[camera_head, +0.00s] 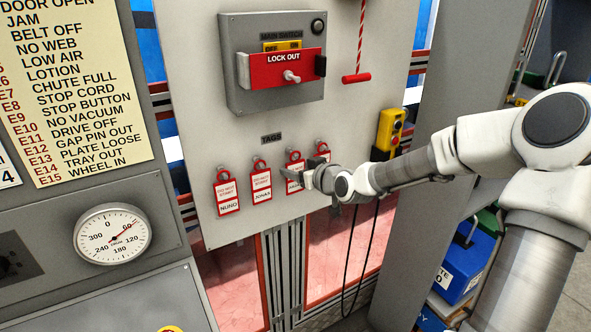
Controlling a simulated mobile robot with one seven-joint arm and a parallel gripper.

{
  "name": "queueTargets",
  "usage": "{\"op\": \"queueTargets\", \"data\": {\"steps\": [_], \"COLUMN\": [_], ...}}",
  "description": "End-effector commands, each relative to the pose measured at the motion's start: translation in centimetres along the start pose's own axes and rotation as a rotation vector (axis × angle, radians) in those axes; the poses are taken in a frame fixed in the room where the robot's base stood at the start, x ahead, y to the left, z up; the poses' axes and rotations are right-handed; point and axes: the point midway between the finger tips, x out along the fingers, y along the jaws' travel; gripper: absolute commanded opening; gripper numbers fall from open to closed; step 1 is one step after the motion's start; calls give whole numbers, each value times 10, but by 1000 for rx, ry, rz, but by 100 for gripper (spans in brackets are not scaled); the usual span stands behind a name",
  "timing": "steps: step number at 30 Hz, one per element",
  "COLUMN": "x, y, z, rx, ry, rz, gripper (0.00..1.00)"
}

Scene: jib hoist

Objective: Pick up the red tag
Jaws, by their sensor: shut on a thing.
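Several red-bordered tags with white labels hang from small hooks in a row under the TAGS label (271,138) on the pale panel. The leftmost, the NUNO tag (229,195), and the JONAS tag (261,188) hang clear. A third red tag (295,164) is partly covered by my gripper (309,178), and its name is only partly visible. Another red tag (323,150) behind the gripper shows mostly its top. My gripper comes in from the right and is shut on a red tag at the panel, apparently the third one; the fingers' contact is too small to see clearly.
A grey switch box with a red LOCK OUT bar (283,69) is above the tags. A red pull handle (356,78) hangs on a cord. A yellow pendant (389,130) hangs right of the tags, beside my arm, with a black cable loop (347,275) below.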

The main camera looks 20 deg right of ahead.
Motion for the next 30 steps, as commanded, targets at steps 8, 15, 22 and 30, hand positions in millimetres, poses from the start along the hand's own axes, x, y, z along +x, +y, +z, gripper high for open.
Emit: {"op": "queueTargets", "data": {"steps": [8,15,22,30], "x": [-42,-91,-129,-153], "y": [2,2,1,0], "z": [15,31,45,55], "rx": [-1,0,1,0], "ry": [-2,-2,-1,0], "rz": [4,5,3,1], "gripper": [16,16,16,16]}}
